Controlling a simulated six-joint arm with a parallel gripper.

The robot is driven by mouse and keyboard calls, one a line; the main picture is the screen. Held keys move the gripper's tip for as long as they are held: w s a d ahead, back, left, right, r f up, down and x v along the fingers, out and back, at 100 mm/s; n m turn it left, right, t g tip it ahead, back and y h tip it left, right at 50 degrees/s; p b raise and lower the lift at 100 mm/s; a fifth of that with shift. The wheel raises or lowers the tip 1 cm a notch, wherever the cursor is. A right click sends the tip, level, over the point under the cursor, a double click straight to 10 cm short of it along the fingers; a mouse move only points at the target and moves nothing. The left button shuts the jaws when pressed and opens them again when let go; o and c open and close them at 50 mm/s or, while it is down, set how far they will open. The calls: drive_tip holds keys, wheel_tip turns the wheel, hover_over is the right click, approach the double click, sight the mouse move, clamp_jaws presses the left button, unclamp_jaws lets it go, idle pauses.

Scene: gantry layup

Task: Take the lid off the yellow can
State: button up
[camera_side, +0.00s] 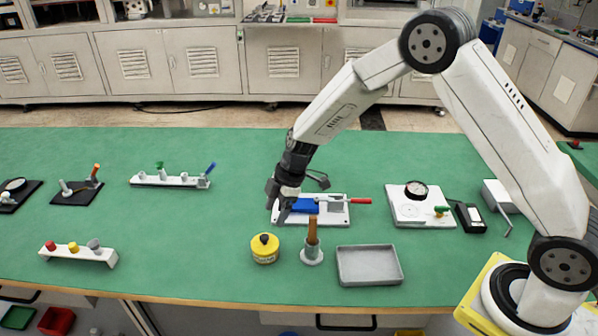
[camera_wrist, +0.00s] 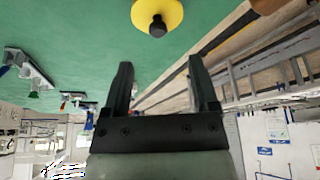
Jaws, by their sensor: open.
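The yellow can (camera_side: 265,256) stands upright on the green table, left of the grey tray. Its yellow lid (camera_side: 258,242) is on top and has a small dark knob (camera_side: 264,239). In the wrist view the lid (camera_wrist: 143,12) shows at the top edge, partly cut off, with its black knob (camera_wrist: 158,27) ahead of the fingertips. My gripper (camera_side: 277,203) is above and behind the can, apart from it. In the wrist view my gripper (camera_wrist: 160,66) is open, with nothing between its two fingers.
A wooden-handled tool in a round holder (camera_side: 312,250) stands close right of the can, beside a grey tray (camera_side: 369,265). A white fixture with a blue block and red handle (camera_side: 335,216) lies just behind.

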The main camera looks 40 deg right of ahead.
sight(265, 236)
drive_tip(key=shift+w+a+f, duration=0.1)
drive_tip(key=shift+w+f, duration=0.05)
drive_tip(key=shift+x, duration=1.3)
drive_tip(key=shift+f, duration=0.1)
drive_tip(key=shift+x, duration=2.45)
drive_tip(key=shift+a, duration=0.1)
drive_tip(key=shift+w, duration=0.1)
clamp_jaws()
